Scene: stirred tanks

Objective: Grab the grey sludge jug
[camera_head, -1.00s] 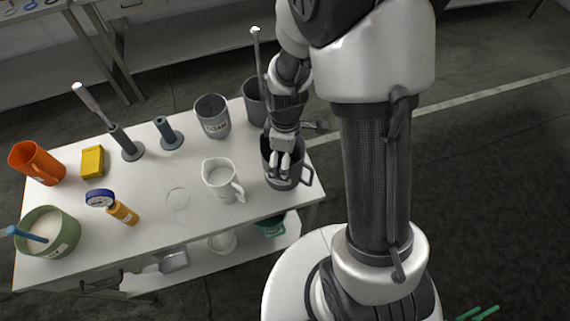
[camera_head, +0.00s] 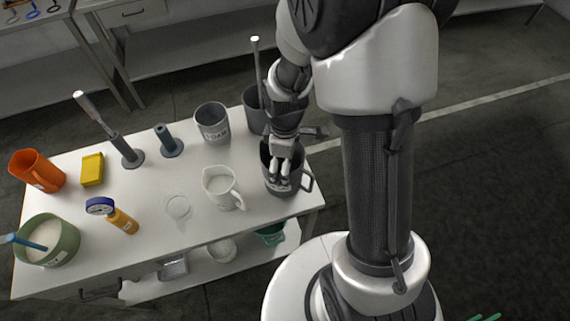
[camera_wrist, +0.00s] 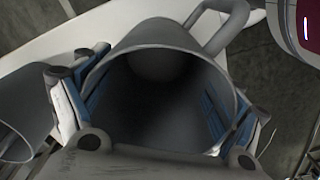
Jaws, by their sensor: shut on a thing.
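The grey jug (camera_head: 272,184) stands at the right end of the white table, with its handle pointing right. My gripper (camera_head: 281,168) reaches down to it from above and is shut on it. In the wrist view, the jug's open mouth (camera_wrist: 155,95) fills the middle, and its handle (camera_wrist: 222,25) is at the top right. My gripper (camera_wrist: 165,110) has a blue-padded finger at each side of the jug wall. The inside is dark, and I cannot tell what it holds. My gripper hides part of the rim in the head view.
A white jug (camera_head: 221,188) stands close left of the grey jug. A grey labelled pot (camera_head: 212,124) and a dark grey pot (camera_head: 254,114) stand behind. Farther left are an orange jug (camera_head: 37,171), a yellow box (camera_head: 92,169) and a green bowl (camera_head: 62,244).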

